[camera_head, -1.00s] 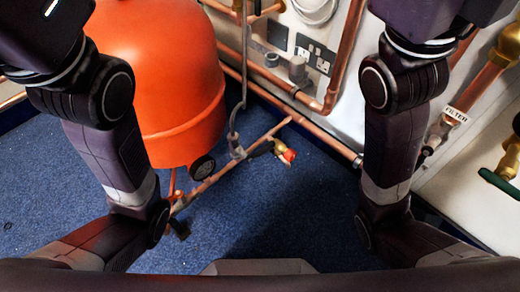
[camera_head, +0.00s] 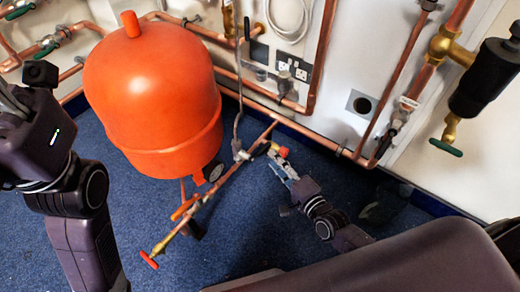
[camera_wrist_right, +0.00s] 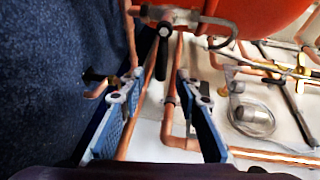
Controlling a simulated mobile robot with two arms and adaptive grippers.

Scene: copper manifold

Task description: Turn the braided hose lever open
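The grey braided hose (camera_head: 239,110) runs down to a grey valve (camera_head: 240,154) on a copper pipe at floor level. A black lever (camera_head: 262,148) sticks out to the right of this valve. In the right wrist view, the black lever (camera_wrist_right: 163,52) hangs from the valve (camera_wrist_right: 165,15) towards my right gripper. My right gripper (camera_wrist_right: 158,88) has its blue fingers wide apart, with the lever's end in view between them; contact is not visible. It also shows in the head view (camera_head: 281,166), just right of the lever. At the left edge, my left gripper is cut off and unclear.
A large orange tank (camera_head: 150,95) stands left of the valve. A brass fitting with a red end (camera_head: 283,152) sits close to my right gripper. A red-handled brass valve (camera_head: 150,258) is at the pipe's front end. Blue carpet (camera_head: 225,240) lies around.

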